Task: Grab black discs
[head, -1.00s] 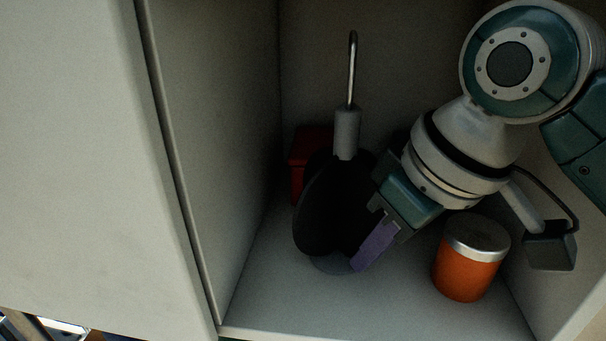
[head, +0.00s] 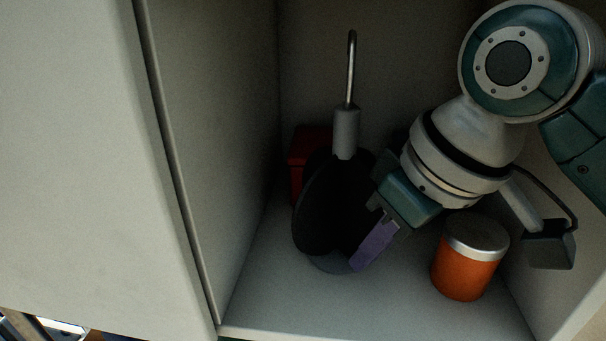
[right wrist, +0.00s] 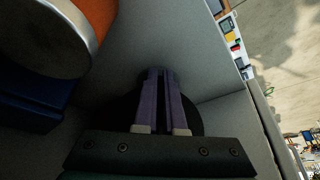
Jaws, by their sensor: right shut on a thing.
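The black discs (head: 322,208) stand on edge in a white compartment, on a stand with a grey sleeve and a thin hooked metal rod (head: 351,65) above. Their dark surfaces run together, so I cannot tell them apart well. My right gripper (head: 368,252) reaches in from the right, its purple fingers low at the discs' right edge. In the right wrist view, the fingers (right wrist: 163,95) are nearly together, with the black disc (right wrist: 122,112) showing around them. The gripper is shut on a black disc, though the gripped edge is mostly hidden. My left gripper is not in view.
An orange jar with a silver lid (head: 471,258) stands close to the right of my gripper. A red box (head: 305,160) is behind the discs. Compartment walls close in on left and right; the front floor (head: 300,310) is clear.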

